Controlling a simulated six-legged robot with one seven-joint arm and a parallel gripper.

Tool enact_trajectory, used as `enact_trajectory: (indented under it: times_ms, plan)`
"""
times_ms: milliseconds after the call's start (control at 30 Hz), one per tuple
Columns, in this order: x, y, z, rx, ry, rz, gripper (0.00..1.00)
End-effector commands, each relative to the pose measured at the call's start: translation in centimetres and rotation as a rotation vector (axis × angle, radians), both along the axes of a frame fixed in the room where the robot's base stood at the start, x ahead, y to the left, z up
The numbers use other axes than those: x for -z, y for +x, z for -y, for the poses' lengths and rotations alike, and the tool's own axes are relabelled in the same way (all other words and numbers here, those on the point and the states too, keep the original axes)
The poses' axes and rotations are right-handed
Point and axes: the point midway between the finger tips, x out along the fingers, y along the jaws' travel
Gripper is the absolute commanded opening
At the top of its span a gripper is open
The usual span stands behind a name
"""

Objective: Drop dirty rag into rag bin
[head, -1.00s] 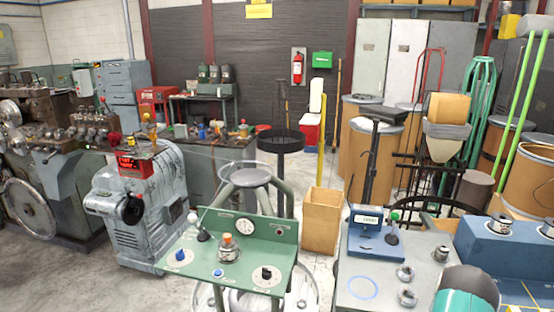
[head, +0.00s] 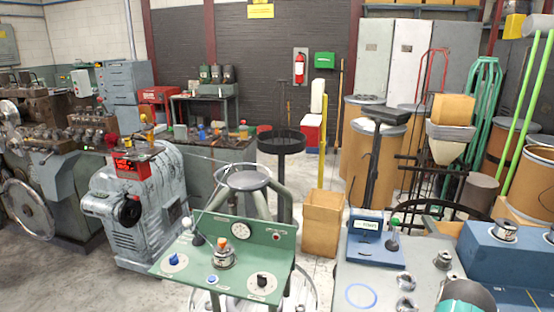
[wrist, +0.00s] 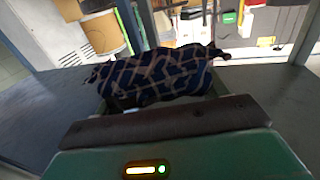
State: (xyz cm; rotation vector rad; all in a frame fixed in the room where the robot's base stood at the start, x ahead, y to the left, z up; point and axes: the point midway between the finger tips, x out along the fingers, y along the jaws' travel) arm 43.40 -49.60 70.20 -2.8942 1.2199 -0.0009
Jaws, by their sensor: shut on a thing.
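In the wrist view a dark blue rag (wrist: 155,72) with a tan check pattern is bunched up across the jaws of my gripper (wrist: 158,96). The gripper is shut on it, and the cloth hides most of the fingertips. The rag does not show in the head view. No container is clearly marked as the rag bin. A red container with a white top (head: 311,133) stands by the back wall in the head view, and an open tan box (head: 322,226) stands on the floor nearer to me. I cannot tell whether either is the rag bin.
A green control panel (head: 200,262) and a grey bench with a blue gauge box (head: 370,243) stand close in front. A round black tray stand (head: 281,143) rises behind the stool (head: 246,180). Brown drums (head: 375,160) stand at the right. Some floor is clear at the left.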

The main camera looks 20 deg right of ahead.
Motion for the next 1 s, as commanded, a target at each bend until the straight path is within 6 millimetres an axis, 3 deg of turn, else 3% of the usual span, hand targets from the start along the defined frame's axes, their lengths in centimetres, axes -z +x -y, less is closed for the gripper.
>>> enact_trajectory:
  times_ms: [400, 433, 533, 567, 1000]
  plan:
    - [0.96, 0.25, 0.18, -0.001, 0.0, 0.001, 0.51]
    - [0.95, 0.27, 0.21, -0.001, 0.0, 0.001, 0.76]
    - [0.95, 0.29, 0.22, -0.001, 0.0, 0.001, 0.96]
    - [0.95, 0.29, 0.22, -0.001, 0.0, 0.001, 0.98]
    - [0.99, -0.67, -0.77, -0.001, 0.001, 0.0, 0.98]
